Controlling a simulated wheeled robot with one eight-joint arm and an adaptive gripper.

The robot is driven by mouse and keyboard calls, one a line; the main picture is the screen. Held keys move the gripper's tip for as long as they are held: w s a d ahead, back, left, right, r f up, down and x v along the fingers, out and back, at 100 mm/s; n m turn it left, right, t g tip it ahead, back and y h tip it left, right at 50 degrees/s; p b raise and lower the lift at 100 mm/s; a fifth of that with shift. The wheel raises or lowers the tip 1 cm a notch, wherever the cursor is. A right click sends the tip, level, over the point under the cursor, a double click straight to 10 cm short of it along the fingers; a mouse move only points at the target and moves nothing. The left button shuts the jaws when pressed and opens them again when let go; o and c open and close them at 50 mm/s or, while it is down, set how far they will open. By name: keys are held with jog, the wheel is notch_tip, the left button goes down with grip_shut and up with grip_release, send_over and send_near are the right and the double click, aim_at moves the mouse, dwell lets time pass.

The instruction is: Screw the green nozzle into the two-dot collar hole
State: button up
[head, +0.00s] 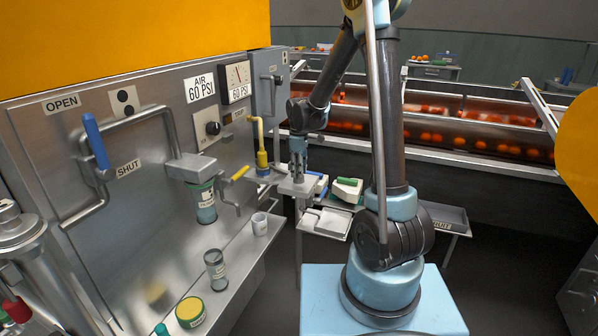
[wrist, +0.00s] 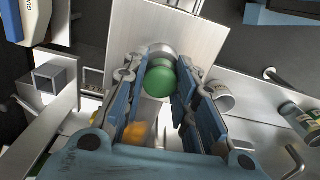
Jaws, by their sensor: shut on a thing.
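The green nozzle (wrist: 159,80) shows in the wrist view as a rounded green piece with a grey metal part behind it. My gripper (wrist: 157,88) is shut on it, with a blue-padded finger on each side. In the head view my gripper (head: 298,172) points down over a small metal shelf (head: 298,187) beside the yellow pipe. The nozzle cannot be made out there. I cannot make out a collar hole in either view.
A blue-handled lever (head: 96,142) and a yellow-handled valve (head: 240,173) stick out from the panel. A white cup (head: 259,223), a grey jar (head: 215,270) and a yellow-lidded tin (head: 190,312) stand on the ledge. A white tray (head: 325,223) lies right of the shelf.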

jog(key=shift+w+m, duration=0.15)
jog(key=shift+m, duration=0.55)
jog(key=shift+m, duration=0.9)
jog(key=shift+m, duration=0.9)
jog(key=shift+m, duration=0.8)
